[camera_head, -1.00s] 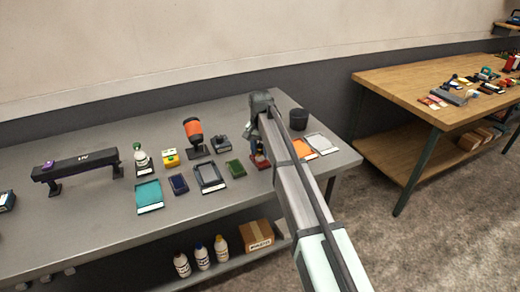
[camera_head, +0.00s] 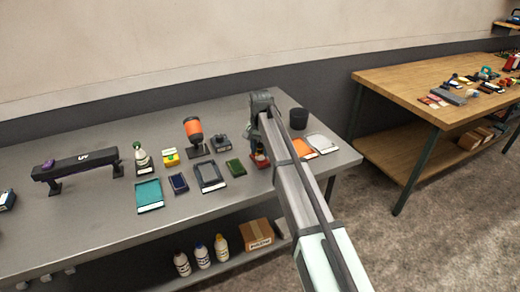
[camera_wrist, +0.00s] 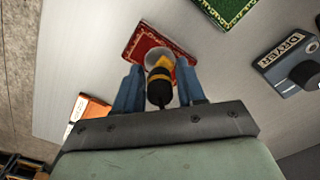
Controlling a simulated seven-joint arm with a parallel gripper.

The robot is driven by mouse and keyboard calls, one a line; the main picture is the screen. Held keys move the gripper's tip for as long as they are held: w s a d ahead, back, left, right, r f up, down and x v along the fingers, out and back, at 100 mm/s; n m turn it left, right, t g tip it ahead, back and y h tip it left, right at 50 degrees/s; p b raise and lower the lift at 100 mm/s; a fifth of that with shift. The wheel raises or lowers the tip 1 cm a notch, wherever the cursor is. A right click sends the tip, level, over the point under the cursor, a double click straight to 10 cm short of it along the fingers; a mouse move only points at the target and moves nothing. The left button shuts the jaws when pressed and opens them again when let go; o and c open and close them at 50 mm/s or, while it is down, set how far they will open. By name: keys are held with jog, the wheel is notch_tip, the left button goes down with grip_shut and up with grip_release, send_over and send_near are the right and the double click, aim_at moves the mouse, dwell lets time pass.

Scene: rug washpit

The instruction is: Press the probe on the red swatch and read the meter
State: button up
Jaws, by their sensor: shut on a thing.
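My gripper (camera_wrist: 158,92) has blue fingers shut on a yellow-and-black probe (camera_wrist: 159,83). The probe has a pale round end over the red swatch (camera_wrist: 140,42), a patterned piece with a pale edge. I cannot tell whether the probe touches the swatch. The head view shows the red swatch (camera_head: 260,161) near the bench's right end, partly covered by my gripper and arm.
A green swatch (camera_head: 236,168) and a blue block marked DRYER (camera_wrist: 288,62) are nearby. An orange swatch (camera_wrist: 92,108) lies on the other side. A dark cup (camera_head: 299,119) stands behind. Framed and teal swatches, an orange device and a UV bar spread leftward on the grey bench (camera_head: 100,213).

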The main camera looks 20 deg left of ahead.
jog(key=shift+r, duration=3.45)
